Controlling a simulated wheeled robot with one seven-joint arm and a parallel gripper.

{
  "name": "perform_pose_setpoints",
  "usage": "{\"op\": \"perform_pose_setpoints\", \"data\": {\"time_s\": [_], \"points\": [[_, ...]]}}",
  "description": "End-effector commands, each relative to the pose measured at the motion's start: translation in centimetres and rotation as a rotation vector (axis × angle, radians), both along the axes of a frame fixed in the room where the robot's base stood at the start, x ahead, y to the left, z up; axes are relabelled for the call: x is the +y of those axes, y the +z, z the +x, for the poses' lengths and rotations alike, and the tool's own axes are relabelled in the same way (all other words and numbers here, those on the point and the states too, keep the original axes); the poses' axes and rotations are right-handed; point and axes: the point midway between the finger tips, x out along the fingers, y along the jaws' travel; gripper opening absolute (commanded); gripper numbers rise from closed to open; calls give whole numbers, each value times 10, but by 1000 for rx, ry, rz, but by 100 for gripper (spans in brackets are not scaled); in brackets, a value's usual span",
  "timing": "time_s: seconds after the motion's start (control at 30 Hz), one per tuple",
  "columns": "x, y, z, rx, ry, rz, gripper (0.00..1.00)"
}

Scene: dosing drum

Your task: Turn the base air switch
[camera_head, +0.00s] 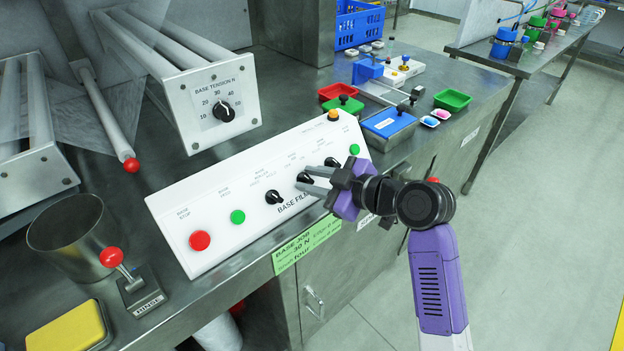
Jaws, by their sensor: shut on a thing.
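The white base film panel (228,215) slopes along the bench front and carries a row of black knobs and coloured buttons. The black knob (304,177) in the middle of the row sits between my gripper's fingertips; it appears to be the base air switch, though its label is small and hard to read. My gripper (304,179) reaches in from the right and is shut on this knob. The fingers partly cover the knob, so I cannot tell its pointer direction.
Neighbouring black knobs (274,196) and (332,162) flank it closely. A red button (200,240) and green button (237,216) lie left. A tension box (210,105) stands behind; a blue tray (388,122) lies right. Floor at right is clear.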

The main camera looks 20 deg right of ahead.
Motion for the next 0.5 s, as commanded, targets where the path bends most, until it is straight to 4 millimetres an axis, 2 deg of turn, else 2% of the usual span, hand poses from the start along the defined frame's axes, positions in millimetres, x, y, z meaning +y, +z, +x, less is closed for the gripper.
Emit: {"op": "perform_pose_setpoints", "data": {"time_s": [0.03, 0.07, 0.37, 0.5], "points": [[0, 0, 0, 0, 0, 0, 0], [0, 0, 0, 0, 0, 0, 31], [-1, 1, -1, 0, -1, 1, 32], [-7, 5, -12, -2, -3, 2, 32]]}}
